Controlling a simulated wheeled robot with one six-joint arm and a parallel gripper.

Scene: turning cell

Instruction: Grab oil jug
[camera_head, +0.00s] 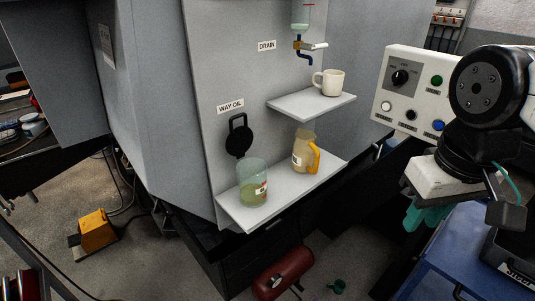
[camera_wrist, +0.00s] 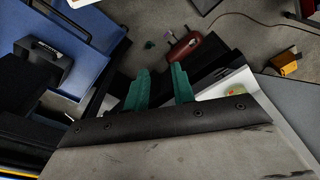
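Two jugs stand upright on the lower grey shelf below the WAY OIL label in the head view. One is a clear jug (camera_head: 252,185) with green liquid low in it and a label. The other is a tan jug (camera_head: 302,154) with a yellow-orange handle on its right side. Which is the oil jug is not certain. My gripper (camera_head: 427,215) has green fingers and hangs to the right of the shelf, apart from both jugs. In the wrist view my gripper (camera_wrist: 159,86) is open and empty between its fingers. A round greenish thing (camera_wrist: 236,89) shows right of them.
The lower shelf (camera_head: 328,163) juts from the machine panel. A control box (camera_head: 411,82) and a blue cart (camera_head: 455,250) stand right. A red cylinder (camera_head: 283,273) lies on the floor.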

